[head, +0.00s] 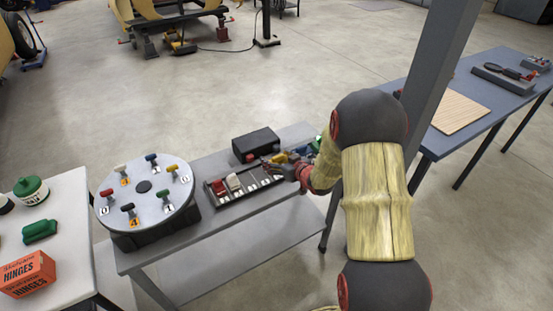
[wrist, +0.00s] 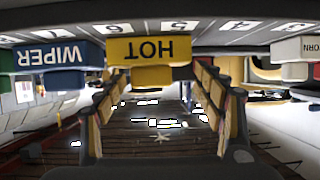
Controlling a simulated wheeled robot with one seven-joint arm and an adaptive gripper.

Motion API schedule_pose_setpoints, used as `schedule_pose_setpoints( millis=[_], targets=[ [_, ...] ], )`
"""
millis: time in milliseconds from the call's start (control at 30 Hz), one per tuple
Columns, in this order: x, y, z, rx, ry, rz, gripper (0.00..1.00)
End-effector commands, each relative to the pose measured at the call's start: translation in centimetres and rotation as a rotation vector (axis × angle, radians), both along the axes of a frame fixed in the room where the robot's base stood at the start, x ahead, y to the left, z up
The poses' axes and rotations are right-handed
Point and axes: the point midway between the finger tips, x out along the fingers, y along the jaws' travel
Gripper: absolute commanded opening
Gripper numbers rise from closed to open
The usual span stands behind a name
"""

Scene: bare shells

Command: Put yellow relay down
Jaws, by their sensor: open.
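The yellow relay (wrist: 150,49) carries the word HOT, upside down in the wrist view, and is straight ahead of my gripper (wrist: 160,82). The two fingers are spread, one to each side of it, with gaps showing. In the head view the yellow relay (head: 280,158) is at the right part of a dark rack (head: 249,195), and my gripper (head: 288,170) is close by, partly hidden by my arm. The relay is in line with the rack's numbered strip (wrist: 180,26); I cannot tell how fully it is seated.
Beside it is a blue WIPER relay (wrist: 60,55); a white HORN relay (wrist: 295,50) is at the other side. A red relay (head: 217,187) is in the rack. A black box (head: 256,142) stands behind and a round dial stand (head: 146,188) to the left. The bench front is clear.

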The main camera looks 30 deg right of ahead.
Motion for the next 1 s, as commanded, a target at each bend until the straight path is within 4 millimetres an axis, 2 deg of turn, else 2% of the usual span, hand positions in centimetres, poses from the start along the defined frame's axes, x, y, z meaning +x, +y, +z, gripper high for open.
schedule_pose_setpoints(
  millis=[367,567,800,1000],
  targets=[
    [-0.1,0.0,0.5,0.0,0.0,0.0,0.71],
    [-3.0,-0.3,1.8,0.0,0.0,-0.003,0.71],
    [-7.6,-0.6,3.8,-0.001,0.0,-0.002,0.71],
    [-10.2,-0.8,4.7,0.0,0.0,-0.002,0.71]
  ],
)
